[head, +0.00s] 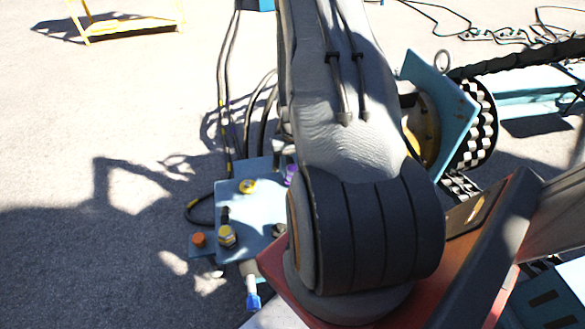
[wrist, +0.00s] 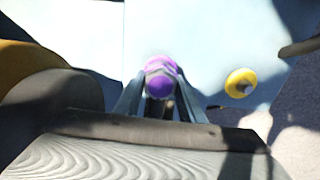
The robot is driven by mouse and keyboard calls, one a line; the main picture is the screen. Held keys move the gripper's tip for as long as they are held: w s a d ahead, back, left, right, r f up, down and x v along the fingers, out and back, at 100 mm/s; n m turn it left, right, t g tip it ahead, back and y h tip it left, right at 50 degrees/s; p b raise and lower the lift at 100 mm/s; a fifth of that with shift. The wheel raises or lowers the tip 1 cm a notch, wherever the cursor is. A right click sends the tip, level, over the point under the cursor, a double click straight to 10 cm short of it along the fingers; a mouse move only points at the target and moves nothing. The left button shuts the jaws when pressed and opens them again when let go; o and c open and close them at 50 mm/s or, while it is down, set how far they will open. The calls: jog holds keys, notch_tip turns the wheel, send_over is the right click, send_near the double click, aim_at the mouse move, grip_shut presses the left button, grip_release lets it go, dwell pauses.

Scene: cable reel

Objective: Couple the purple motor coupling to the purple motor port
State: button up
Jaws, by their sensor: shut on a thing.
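My gripper (wrist: 159,82) is shut on the purple motor coupling (wrist: 159,85) in the wrist view, with a dark finger on each side of it. A lighter purple band shows at the coupling's far end, against the pale blue panel (wrist: 210,35). I cannot tell whether this band is the purple motor port or part of the coupling, nor whether the two are joined. In the head view a small purple piece (head: 291,174) shows at the panel's (head: 255,207) upper right edge, beside my arm. My arm hides the gripper there.
A yellow port (head: 248,187), a brass fitting (head: 227,236) and an orange cap (head: 198,240) sit around the purple piece's left. A blue-tipped hose (head: 253,301) hangs below. Black hoses (head: 228,80) rise behind the panel. A reel with a blue plate (head: 440,105) stands right.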

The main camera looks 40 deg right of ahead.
jog(key=shift+f, duration=0.1)
jog(key=o, duration=1.2)
jog(key=shift+o, duration=0.2)
jog(key=shift+r, duration=3.9)
